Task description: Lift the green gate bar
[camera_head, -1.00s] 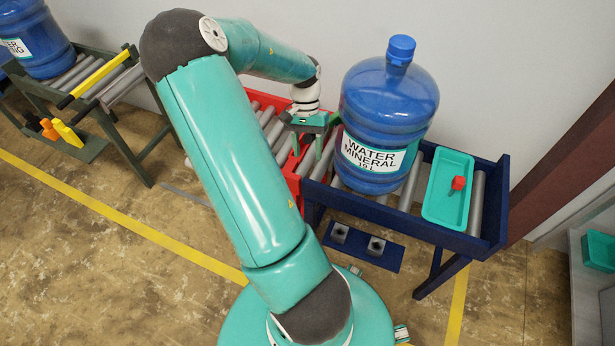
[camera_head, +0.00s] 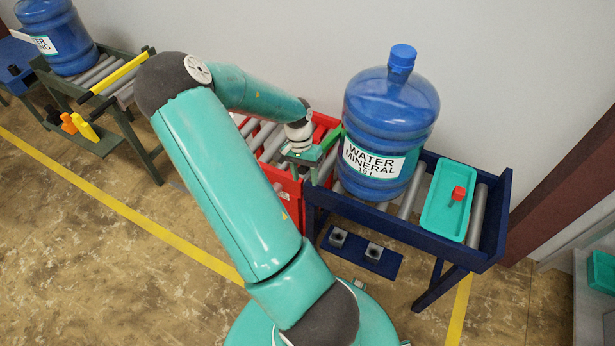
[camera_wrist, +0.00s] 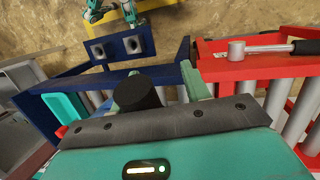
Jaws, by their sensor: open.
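The green gate bar (camera_head: 332,138) shows in the head view as a short green strip between the blue water jug (camera_head: 388,112) and the red conveyor (camera_head: 288,178). My gripper (camera_head: 300,164) is at the near end of this strip, and the wrist hides part of it. In the wrist view my gripper (camera_wrist: 163,88) is open, with two pale green fingers apart. A black round grip (camera_wrist: 137,91) stands close by the left finger. It looks like the bar's end, but I cannot tell if it touches the finger.
The jug stands upright on the blue roller conveyor (camera_head: 482,250), with a teal tray (camera_head: 433,218) holding a red-topped item to its right. A metal lever with a black handle (camera_wrist: 305,47) lies over the red frame. A yellow bar (camera_head: 122,72) crosses the left conveyor.

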